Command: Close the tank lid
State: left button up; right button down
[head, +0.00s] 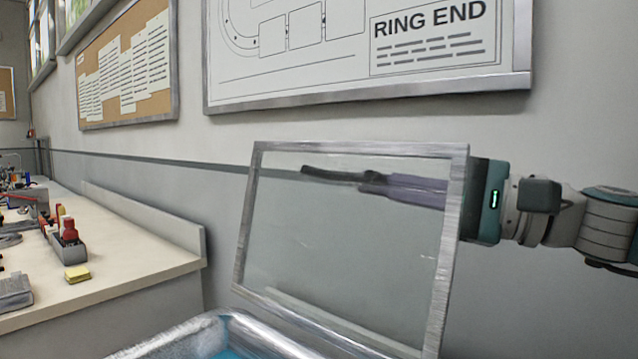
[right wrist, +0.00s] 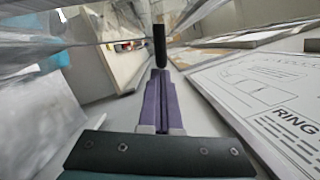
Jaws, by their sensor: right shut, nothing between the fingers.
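The tank lid (head: 340,240) is a clear pane in a grey metal frame. In the head view it stands raised and tilted above the tank (head: 180,333), whose pale rim and blue inside show at the bottom edge. My right gripper (head: 312,173) is behind the lid, seen through the pane near its top, with its fingers pointing left. It is shut and empty. In the right wrist view the shut fingers (right wrist: 159,46) point away along the wall. I cannot tell whether they touch the lid. My left gripper is not in view.
A long bench (head: 125,245) on the left holds a block with red-topped items (head: 68,240), a yellow pad (head: 77,273) and other gear. The wall behind the lid carries a "RING END" board (head: 365,75) and a cork board (head: 125,70). The gripper is between lid and wall.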

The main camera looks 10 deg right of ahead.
aim_at(346, 232)
jog(key=shift+s+a+r+n+p, duration=0.6)
jog(key=shift+a+r+n+p, duration=0.1)
jog(key=shift+a+n, duration=0.1)
jog(key=s+a+n+p, duration=0.1)
jog(key=s+a+r+n+p, duration=0.1)
jog(key=a, duration=0.1)
jog(key=s+a+r+n+g+h+p, duration=0.1)
jog(key=n, duration=0.1)
jog(key=shift+s+a+p, duration=0.2)
jog(key=shift+s+p, duration=0.05)
jog(key=shift+p, duration=0.15)
jog(key=s+a+f+n+h+p, duration=0.3)
jog(key=s+a+f+n+p, duration=0.4)
jog(key=s+a+f+n, duration=0.4)
jog(key=shift+s+a+f+n+h, duration=0.25)
jog(key=shift+a+n, duration=0.25)
jog(key=shift+a, duration=1.3)
jog(key=shift+w, duration=0.1)
